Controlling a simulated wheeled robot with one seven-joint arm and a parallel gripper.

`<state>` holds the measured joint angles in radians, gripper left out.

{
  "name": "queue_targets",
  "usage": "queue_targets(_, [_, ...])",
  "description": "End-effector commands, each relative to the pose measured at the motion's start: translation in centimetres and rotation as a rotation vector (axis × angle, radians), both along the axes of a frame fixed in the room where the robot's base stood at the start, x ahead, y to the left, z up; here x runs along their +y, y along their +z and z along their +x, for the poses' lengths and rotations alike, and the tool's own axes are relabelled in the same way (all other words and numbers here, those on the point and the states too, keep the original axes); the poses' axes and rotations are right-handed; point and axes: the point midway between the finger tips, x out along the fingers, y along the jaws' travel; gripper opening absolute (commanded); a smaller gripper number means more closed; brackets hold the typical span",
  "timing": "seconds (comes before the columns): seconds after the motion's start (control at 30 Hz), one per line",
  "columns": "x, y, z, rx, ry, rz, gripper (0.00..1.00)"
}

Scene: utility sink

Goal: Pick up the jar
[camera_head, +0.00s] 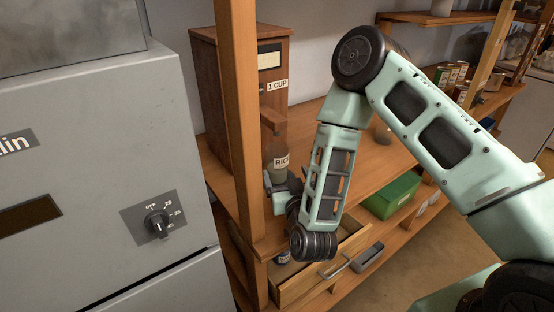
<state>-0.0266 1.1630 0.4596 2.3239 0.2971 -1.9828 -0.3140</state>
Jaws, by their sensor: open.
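A glass jar (276,162) with a pale label that seems to begin "RIC" stands upright on the wooden shelf, just below the spout of a wooden dispenser. My gripper (277,184) is low at the jar's base, its jaws open. My own wrist and the jar partly hide the fingers, so I cannot tell whether they are around the jar or touching it.
The tall wooden dispenser (261,60) marked "1 CUP" is behind the jar. A wooden post (240,120) rises close on its left. Below my wrist is an open drawer (300,287). A green box (392,194) and cans (452,77) are right. A grey appliance (90,180) fills the left.

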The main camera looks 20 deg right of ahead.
Motion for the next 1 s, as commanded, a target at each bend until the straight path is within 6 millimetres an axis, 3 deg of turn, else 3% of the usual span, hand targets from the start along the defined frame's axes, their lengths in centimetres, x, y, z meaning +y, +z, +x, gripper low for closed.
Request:
queue_targets(0.03, [-0.3,0.7,0.8,0.001,-0.006,0.003,0.84])
queue_targets(0.3, [-0.6,0.4,6.1,-0.002,-0.002,-0.001,0.84])
queue_targets(0.67, [-0.8,0.2,9.1,-0.001,-0.001,0.000,0.84])
queue_targets(1.0, [-1.0,-0.2,13.1,0.000,0.000,0.000,0.84])
